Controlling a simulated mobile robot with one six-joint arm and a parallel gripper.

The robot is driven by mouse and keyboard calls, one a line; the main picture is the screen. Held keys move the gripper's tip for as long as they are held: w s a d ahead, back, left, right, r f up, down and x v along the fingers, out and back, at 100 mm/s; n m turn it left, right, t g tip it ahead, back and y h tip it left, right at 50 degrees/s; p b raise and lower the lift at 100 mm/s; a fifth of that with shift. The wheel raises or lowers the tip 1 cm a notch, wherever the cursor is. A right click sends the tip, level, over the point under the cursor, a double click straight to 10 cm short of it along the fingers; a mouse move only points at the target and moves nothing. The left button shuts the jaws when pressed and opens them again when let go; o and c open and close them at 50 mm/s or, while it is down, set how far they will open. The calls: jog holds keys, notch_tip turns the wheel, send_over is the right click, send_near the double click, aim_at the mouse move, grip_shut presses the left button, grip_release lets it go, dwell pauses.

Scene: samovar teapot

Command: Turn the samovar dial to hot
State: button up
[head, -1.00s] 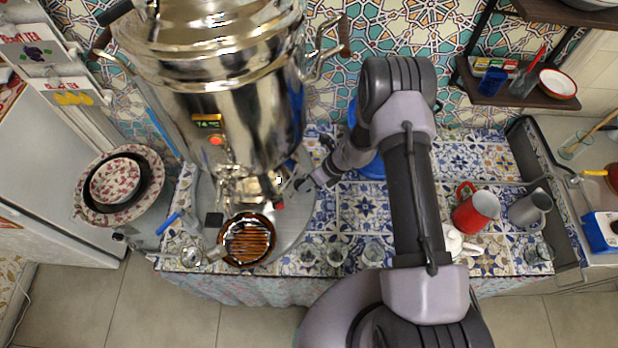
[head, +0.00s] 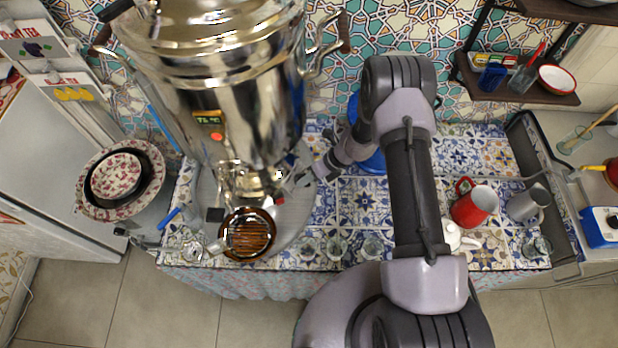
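The samovar (head: 250,100) is a large polished metal urn at the upper left, with wooden-gripped side handles. On its front are a small lit display (head: 208,118) and an orange-red button or lamp (head: 217,137). My gripper (head: 288,187) is at the samovar's lower right side, close to the fittings under its body. The fingers are small and merge with the shiny metal, so I cannot tell whether they touch it or are open or shut. I cannot make out the dial clearly; a small red part (head: 280,201) shows beside the fingers.
A round brown-and-glass vessel (head: 247,234) stands below the samovar on a grey round tray (head: 293,215). Several small glasses line the counter's front edge. A red mug (head: 474,206), grey jug (head: 527,204) and white teapot (head: 456,236) stand right of my arm. Patterned bowls (head: 117,175) are at left.

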jog(key=p+v, duration=0.2)
jog(key=v, duration=1.5)
jog(key=shift+r+p, duration=0.2)
jog(key=shift+p, duration=0.1)
jog(key=shift+d, duration=0.1)
